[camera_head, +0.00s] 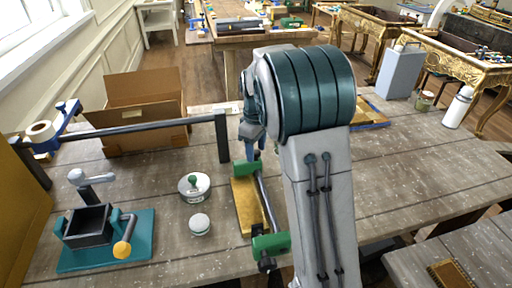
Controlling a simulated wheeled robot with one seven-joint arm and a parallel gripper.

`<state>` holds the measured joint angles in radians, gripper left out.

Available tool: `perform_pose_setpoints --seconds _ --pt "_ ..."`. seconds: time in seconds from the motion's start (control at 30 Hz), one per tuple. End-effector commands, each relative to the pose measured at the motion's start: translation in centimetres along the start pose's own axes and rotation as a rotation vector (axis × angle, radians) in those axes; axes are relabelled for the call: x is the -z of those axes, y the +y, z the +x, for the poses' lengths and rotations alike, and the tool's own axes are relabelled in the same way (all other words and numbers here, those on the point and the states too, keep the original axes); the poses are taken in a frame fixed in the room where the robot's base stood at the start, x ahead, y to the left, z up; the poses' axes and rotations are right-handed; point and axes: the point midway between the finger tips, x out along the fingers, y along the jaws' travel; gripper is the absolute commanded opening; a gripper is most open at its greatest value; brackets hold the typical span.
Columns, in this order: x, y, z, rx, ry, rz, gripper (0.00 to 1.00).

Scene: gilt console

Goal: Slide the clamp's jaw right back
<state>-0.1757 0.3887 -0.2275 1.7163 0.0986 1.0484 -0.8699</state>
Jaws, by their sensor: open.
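The clamp lies on a yellow board (243,207) on the grey plank table, just left of my arm in the head view. Its dark bar (264,200) runs from a near green jaw (270,244), with a dark screw end, to a far green jaw (245,172). I cannot tell which of the two slides. My gripper (253,153) points down at the far green jaw and partly covers it. The fingers are open. I cannot tell whether they touch the jaw. My arm hides the table right of the clamp.
Left of the clamp stand a round tin (194,188) with a green knob and a smaller white-lidded jar (200,224). A teal-based device (106,252) with a crank is further left. A dark rail (150,127) crosses before an open cardboard box (144,88).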

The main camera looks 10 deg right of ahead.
Motion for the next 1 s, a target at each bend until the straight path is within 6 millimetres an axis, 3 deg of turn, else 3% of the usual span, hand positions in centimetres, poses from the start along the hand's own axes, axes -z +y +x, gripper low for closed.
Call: perform_pose_setpoints --seconds 0.27,0.47,1.0 --pt "0.0 0.0 0.2 0.0 0.001 0.0 0.49" --pt "0.0 0.0 0.2 0.0 0.001 0.0 0.0" --pt "1.3 1.3 0.1 -0.004 0.005 -0.001 0.0"
